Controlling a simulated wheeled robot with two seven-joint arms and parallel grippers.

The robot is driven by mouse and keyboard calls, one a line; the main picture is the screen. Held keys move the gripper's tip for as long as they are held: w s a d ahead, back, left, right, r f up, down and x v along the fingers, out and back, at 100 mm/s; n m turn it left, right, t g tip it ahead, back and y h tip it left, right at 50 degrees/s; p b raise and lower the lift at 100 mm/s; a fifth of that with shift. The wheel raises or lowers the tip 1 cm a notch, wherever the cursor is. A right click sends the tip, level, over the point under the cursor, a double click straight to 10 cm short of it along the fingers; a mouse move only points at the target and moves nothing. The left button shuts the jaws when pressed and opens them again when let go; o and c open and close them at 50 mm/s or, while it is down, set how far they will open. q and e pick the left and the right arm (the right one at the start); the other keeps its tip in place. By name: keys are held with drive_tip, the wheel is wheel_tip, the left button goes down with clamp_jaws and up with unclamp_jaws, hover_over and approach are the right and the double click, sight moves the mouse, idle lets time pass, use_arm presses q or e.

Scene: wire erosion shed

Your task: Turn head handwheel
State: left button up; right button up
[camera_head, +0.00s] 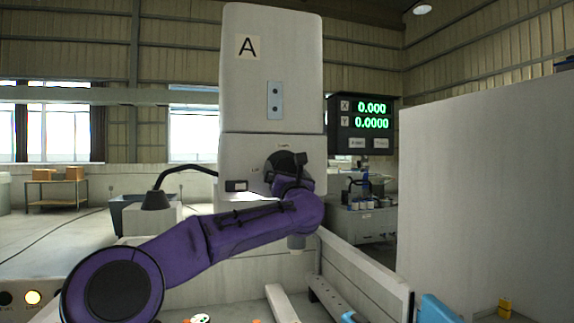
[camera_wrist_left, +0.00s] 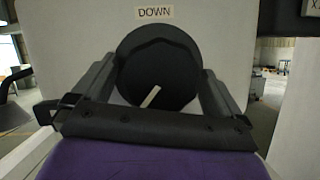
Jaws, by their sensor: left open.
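The head handwheel (camera_wrist_left: 160,62) is a black, lobed knob on the pale machine head (camera_head: 272,60). It carries a white pointer line, slanted up to the right in the left wrist view, and a "DOWN" label sits above it. In the head view the handwheel (camera_head: 279,158) is partly hidden by my left gripper (camera_head: 290,172). My left gripper is open, with one finger on each side of the handwheel. I cannot tell whether the fingers touch it. My right gripper is not in view.
A dark lamp (camera_head: 156,199) on a bent arm is at the left. A large pale panel (camera_head: 490,190) fills the right side. The tank wall (camera_head: 365,270) runs below the head.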

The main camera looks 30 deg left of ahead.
use_arm(q)
drive_tip(key=c, duration=0.9)
drive_tip(key=shift+c, duration=0.2)
drive_tip(key=shift+m, duration=0.4)
drive_tip(key=m+h, duration=0.1)
drive_tip(key=m, duration=0.1)
drive_tip(key=shift+a+m+t, duration=0.1)
drive_tip(key=shift+m+t, duration=0.2)
drive_tip(key=m+h, duration=0.1)
drive_tip(key=m+h+p, duration=0.1)
drive_tip(key=m, duration=0.1)
drive_tip(key=shift+s+r+m+t, duration=0.1)
drive_tip(key=shift+r+m+t, duration=0.1)
drive_tip(key=shift+m+t, duration=0.15)
drive_tip(key=m+h+p, duration=0.2)
drive_tip(key=m, duration=0.1)
drive_tip(key=shift+r+m+p, duration=0.1)
drive_tip(key=shift+m+p, duration=0.25)
drive_tip(key=shift+f+m+h+p, duration=0.2)
drive_tip(key=shift+m+h+p, duration=0.3)
drive_tip(key=shift+m+p, duration=0.6)
